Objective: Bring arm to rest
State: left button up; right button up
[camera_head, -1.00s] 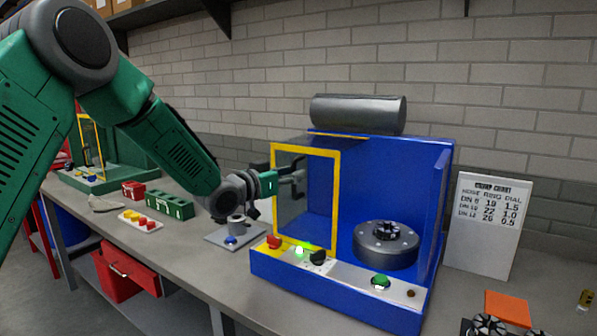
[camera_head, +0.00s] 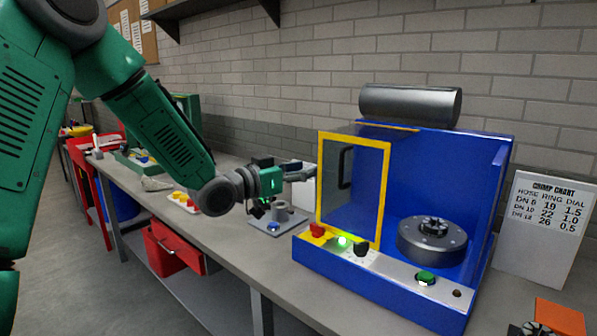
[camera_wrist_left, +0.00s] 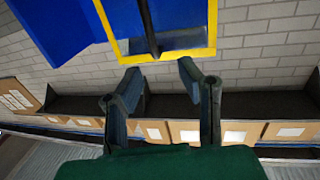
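My left gripper (camera_head: 303,172) is to the left of the blue machine's door in the head view. In the left wrist view its two dark fingers (camera_wrist_left: 160,70) stand apart with nothing between them. The yellow-framed door (camera_head: 384,190) has a dark vertical handle (camera_head: 346,167), clear of the fingers. The yellow frame (camera_wrist_left: 212,30) and handle bar (camera_wrist_left: 147,28) also show beyond the fingertips in the left wrist view. My right gripper is in neither view.
The blue machine (camera_head: 478,175) holds a grey round die head (camera_head: 432,239) and carries a dark cylinder on top. A grey plate with a post (camera_head: 281,211) sits below my left gripper. A chart (camera_head: 541,228) stands at right. A red drawer (camera_head: 172,250) hangs under the bench.

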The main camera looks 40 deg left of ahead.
pick_arm(q)
jog(key=shift+s+d+r, duration=0.15)
jog(key=shift+s+d, duration=0.2)
jog(key=shift+s, duration=0.25)
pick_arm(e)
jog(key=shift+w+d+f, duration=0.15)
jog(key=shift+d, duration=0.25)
pick_arm(q)
jog(key=shift+a, duration=0.1)
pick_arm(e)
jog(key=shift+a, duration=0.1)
